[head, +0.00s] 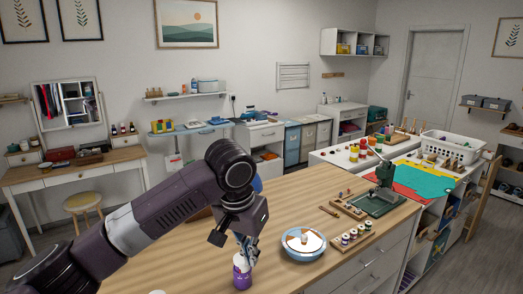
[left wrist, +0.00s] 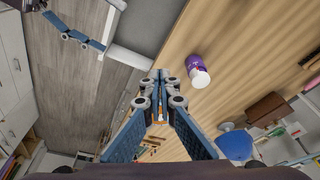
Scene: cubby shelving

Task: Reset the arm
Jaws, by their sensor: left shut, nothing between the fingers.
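My left arm reaches in from the left in the head view, over the wooden table (head: 330,262). My left gripper (head: 246,254) points down at the table and is shut and empty. In the left wrist view its blue fingers meet at the tips (left wrist: 160,78). A purple bottle with a white top (head: 242,274) stands just below and beside the fingertips. It also shows in the left wrist view (left wrist: 197,70), to the right of the fingertips and apart from them. A blue jointed part at the upper left of the left wrist view looks like my right gripper (left wrist: 72,32); its opening is unclear.
A blue-rimmed bowl (head: 303,256) stands right of the bottle. A wooden rack of small jars (head: 350,237) and a green tray (head: 375,203) lie farther right. A white basket (head: 452,147) stands on the back counter. The table's front middle is largely clear.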

